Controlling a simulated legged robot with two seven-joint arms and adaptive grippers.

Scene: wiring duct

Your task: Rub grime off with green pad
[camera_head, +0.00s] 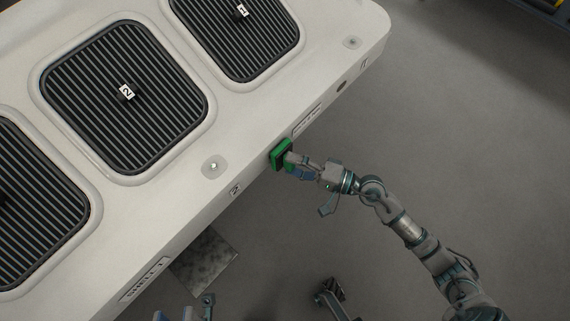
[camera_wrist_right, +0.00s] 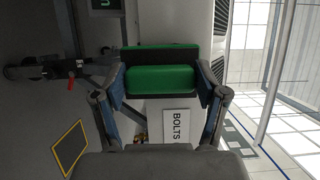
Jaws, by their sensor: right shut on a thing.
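The green pad (camera_head: 281,153) is at the side face of the long white housing (camera_head: 225,150), by its lower edge in the head view. I cannot tell if it touches the face. My right gripper (camera_head: 297,165) is shut on the pad's green grip. In the right wrist view the grip (camera_wrist_right: 160,79) sits between the two fingers of my right gripper (camera_wrist_right: 161,88), with a dark plate behind it. I can make out no clear grime; the face behind the pad is hidden. My left gripper (camera_head: 188,312) shows only partly at the bottom edge, its jaws unclear.
Dark slatted grilles (camera_head: 125,97) numbered with tags sit in the housing's top. A label plate (camera_head: 307,120) is on the side face close to the pad. A dark floor plate (camera_head: 204,262) lies below. Open grey floor (camera_head: 450,140) is to the right. A BOLTS label (camera_wrist_right: 176,129) shows in the wrist view.

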